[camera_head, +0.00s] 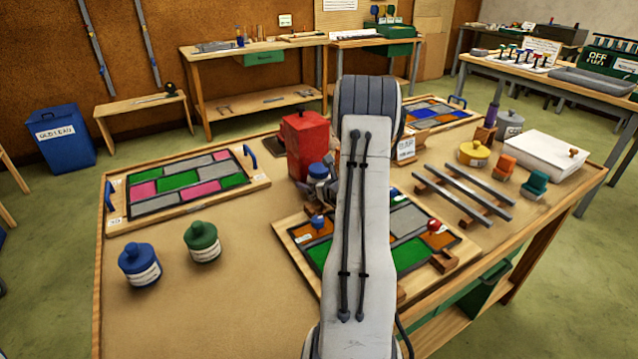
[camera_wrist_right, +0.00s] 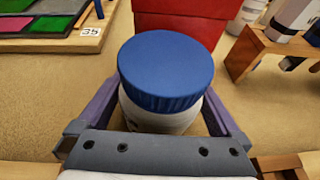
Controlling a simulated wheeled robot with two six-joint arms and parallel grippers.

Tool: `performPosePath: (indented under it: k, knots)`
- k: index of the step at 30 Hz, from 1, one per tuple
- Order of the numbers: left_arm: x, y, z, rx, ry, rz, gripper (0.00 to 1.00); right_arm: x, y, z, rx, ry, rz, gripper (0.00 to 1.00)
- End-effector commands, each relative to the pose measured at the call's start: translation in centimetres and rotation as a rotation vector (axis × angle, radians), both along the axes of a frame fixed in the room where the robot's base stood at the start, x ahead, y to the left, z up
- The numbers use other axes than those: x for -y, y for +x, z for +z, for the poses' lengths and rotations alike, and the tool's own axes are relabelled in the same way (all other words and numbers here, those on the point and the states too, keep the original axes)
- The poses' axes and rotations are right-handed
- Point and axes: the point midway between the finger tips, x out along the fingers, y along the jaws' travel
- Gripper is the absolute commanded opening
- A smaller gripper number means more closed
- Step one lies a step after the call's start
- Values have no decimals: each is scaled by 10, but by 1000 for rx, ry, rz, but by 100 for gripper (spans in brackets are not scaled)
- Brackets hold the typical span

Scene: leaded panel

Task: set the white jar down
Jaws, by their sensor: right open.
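The white jar (camera_wrist_right: 160,115) has a ridged blue lid and fills the middle of the right wrist view. Its lid also shows in the head view (camera_head: 318,170), in front of the red box and left of my forearm. My right gripper (camera_wrist_right: 163,98) is open, with one finger on each side of the jar. The jar looks upright; its base is hidden by the gripper, so I cannot see its contact with the table. My left gripper is not in view.
A red box (camera_head: 306,145) stands close behind the jar. A leaded panel on a wooden board (camera_head: 413,262) lies in front, partly under my arm. Another panel (camera_head: 183,183) lies left. Blue (camera_head: 140,265) and green (camera_head: 202,241) jars stand front left. Bare tabletop lies between.

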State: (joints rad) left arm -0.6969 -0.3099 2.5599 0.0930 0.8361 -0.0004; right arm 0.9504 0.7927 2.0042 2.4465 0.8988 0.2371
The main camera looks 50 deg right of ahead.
Motion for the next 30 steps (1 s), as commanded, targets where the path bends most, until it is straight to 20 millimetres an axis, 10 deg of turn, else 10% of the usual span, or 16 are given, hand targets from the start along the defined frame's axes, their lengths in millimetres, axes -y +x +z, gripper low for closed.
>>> performPosePath:
  k: [4,12,30]
  knots:
    - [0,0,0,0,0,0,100,0,0,0,0,0,0,96]
    - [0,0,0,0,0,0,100,0,0,1,2,-2,0,0]
    - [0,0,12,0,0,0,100,4,-5,34,4,-4,-6,0]
